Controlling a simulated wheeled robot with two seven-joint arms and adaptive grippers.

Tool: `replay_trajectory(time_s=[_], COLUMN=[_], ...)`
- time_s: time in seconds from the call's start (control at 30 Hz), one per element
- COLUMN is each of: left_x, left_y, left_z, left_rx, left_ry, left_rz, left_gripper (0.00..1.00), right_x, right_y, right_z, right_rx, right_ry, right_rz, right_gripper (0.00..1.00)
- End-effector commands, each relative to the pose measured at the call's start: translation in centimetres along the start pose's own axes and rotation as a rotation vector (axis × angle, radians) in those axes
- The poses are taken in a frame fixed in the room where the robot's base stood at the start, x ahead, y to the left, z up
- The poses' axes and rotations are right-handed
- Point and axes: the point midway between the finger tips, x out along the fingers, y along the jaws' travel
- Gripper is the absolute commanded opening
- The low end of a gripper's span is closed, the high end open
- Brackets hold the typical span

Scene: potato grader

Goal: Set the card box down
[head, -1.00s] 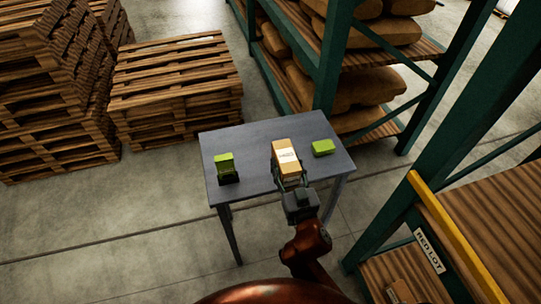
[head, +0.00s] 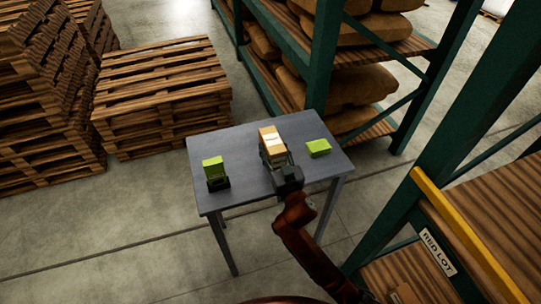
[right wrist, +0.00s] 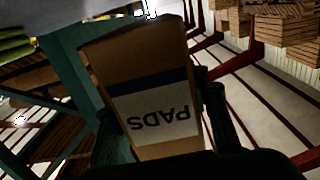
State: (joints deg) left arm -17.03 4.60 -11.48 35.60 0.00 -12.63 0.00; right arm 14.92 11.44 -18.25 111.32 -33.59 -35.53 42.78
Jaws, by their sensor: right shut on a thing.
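The card box (head: 270,135), brown with a white label, is at my right gripper (head: 276,160) over the middle of the grey table (head: 237,150). My right gripper is shut on it, with a finger on each side. In the right wrist view the box (right wrist: 140,65) fills the middle, with a dark blue band and the word PADS upside down. I cannot tell whether its underside touches the table. My left gripper is not in view.
A green box (head: 213,167) in a dark holder stands on the table's left part. A flat green block (head: 318,148) lies to the right.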

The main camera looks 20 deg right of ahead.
Motion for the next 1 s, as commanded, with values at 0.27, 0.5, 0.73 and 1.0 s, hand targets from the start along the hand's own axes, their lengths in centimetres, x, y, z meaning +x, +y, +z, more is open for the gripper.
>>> replay_trajectory(time_s=[0.27,0.5,0.73,1.0], left_x=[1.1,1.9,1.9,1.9], left_y=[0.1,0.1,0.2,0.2], left_z=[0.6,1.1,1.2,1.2], left_rx=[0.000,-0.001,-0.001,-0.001], left_ry=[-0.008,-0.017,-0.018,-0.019], left_rz=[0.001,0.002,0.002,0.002], left_gripper=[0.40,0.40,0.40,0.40], right_x=[1.1,1.0,1.0,1.0], right_y=[0.1,0.0,0.0,0.1], right_z=[2.3,4.2,4.3,4.4], right_rx=[-0.001,0.000,0.000,0.000], right_ry=[-0.001,0.003,0.002,0.001], right_rz=[-0.001,-0.001,-0.001,0.000], right_gripper=[0.11,0.11,0.11,0.58])
